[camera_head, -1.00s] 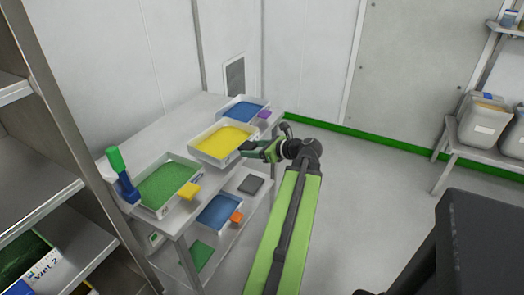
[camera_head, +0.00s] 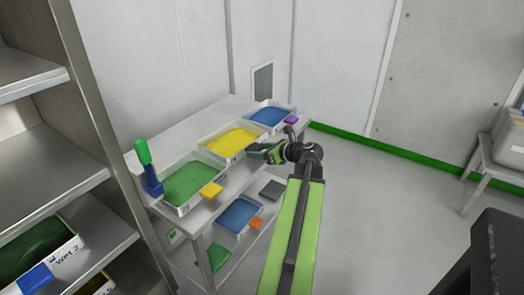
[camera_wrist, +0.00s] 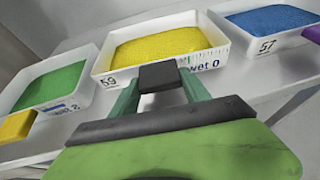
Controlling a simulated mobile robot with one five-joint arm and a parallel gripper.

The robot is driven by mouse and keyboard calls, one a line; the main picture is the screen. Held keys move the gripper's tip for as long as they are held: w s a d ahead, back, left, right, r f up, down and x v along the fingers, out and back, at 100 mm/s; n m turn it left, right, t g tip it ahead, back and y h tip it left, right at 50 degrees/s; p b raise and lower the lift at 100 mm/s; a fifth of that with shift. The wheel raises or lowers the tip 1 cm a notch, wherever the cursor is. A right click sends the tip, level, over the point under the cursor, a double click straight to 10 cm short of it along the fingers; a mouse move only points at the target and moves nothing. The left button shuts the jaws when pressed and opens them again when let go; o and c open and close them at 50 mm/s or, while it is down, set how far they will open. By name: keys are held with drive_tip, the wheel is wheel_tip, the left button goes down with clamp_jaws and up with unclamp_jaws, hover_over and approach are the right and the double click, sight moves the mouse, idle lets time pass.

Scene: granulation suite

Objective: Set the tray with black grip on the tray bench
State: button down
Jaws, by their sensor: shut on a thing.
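The tray with black grip is a white tray of yellow granules (camera_head: 229,143), in the middle of the bench top in the head view. In the wrist view the same tray (camera_wrist: 102,66) carries the marks "59" and "wet 0", and its black grip (camera_wrist: 160,76) sticks out from the near side. My gripper (camera_head: 257,152) is shut on that black grip; its fingers (camera_wrist: 158,92) close on both sides of it in the wrist view. The tray bench (camera_head: 208,208) is a grey metal bench. Whether the tray rests fully on it I cannot tell.
On the bench top, a green-filled tray with yellow grip (camera_head: 192,186) stands left and a blue-filled tray with purple grip (camera_head: 269,115) right. A green-and-blue tool (camera_head: 148,170) stands at the left end. A lower shelf holds another blue-filled tray (camera_head: 238,214). A shelving rack (camera_head: 85,130) stands left.

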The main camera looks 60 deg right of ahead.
drive_tip(key=shift+c, duration=2.2)
unclamp_jaws()
